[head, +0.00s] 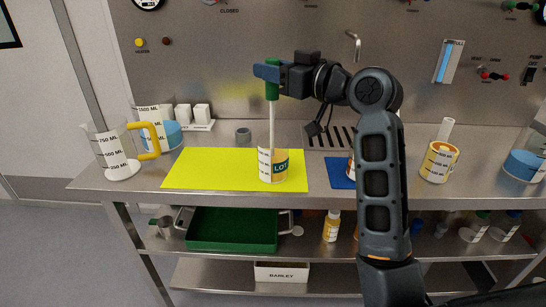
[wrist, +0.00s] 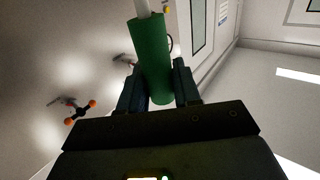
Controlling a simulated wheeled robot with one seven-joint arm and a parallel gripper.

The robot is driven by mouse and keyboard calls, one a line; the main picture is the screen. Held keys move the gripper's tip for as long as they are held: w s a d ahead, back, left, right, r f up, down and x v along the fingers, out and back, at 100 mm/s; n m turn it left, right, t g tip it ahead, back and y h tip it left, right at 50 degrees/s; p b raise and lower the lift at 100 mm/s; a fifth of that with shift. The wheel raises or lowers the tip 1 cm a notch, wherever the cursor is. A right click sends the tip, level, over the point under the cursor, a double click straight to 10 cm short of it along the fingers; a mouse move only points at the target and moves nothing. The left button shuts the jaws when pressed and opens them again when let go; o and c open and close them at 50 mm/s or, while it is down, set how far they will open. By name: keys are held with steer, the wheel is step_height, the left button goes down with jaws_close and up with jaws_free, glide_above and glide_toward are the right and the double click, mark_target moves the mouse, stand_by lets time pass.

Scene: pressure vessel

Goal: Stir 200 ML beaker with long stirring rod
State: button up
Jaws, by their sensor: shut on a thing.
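My gripper (head: 268,73) is shut on the green handle of the long stirring rod (head: 272,120). The rod hangs upright, white below the handle, and its lower part reaches down into the beaker (head: 265,168) on the yellow mat. That beaker is clear with white measure labels and a teal and yellow patch; its exact volume marking is too small to read. The rod's tip is hidden in the beaker. In the wrist view the green handle (wrist: 153,60) stands between my gripper's fingers (wrist: 158,88).
The yellow mat (head: 210,170) is otherwise bare. A pitcher with a yellow handle (head: 113,155) stands at the left. A small grey cup (head: 243,134) is behind the mat. A blue mat (head: 338,172) and an orange-banded beaker (head: 439,162) lie to the right.

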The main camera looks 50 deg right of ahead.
steer(key=shift+r+p, duration=4.05)
steer(key=shift+r, duration=1.15)
steer(key=shift+f, duration=0.1)
